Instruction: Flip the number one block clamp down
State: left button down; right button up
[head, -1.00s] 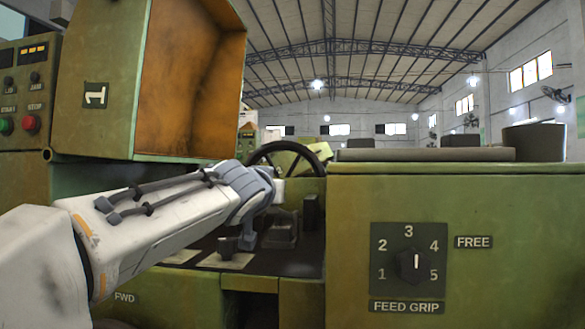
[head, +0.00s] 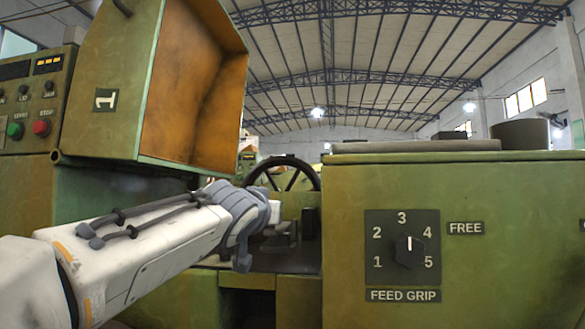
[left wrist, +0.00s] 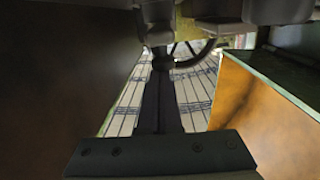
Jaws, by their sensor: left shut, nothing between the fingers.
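The machine numbered 1 has a raised hood with a "1" plate (head: 106,100) and an orange inside (head: 200,90). Below it is a recess with dark fittings (head: 306,222), partly hidden behind my left wrist. I cannot tell for certain which fitting is the block clamp. My left arm reaches in from the left to the recess, and its fingers are hidden in the head view. In the left wrist view my left gripper (left wrist: 162,72) is shut and empty, pointing toward dark machine parts (left wrist: 222,18) at the top. I cannot tell whether it touches them. My right gripper is not in view.
A dark handwheel (head: 290,175) stands just behind the recess. A green cabinet with a feed grip dial (head: 409,251) borders it on the right. A button panel (head: 28,115) is at the far left. The hood's orange inside also shows close by in the left wrist view (left wrist: 262,115).

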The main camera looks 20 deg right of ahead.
pick_arm(q)
jog(key=shift+w+f, duration=0.2)
jog(key=shift+f, duration=0.6)
notch_tip(320, 180, up, 6)
jog(key=p, duration=0.4)
jog(key=s+a+f+b, duration=0.3)
jog(key=s+a+b, duration=0.1)
jog(key=s, duration=0.4)
jog(key=shift+s+a+f, duration=0.25)
jog(key=shift+s+f, duration=0.05)
jog(key=shift+s, duration=0.05)
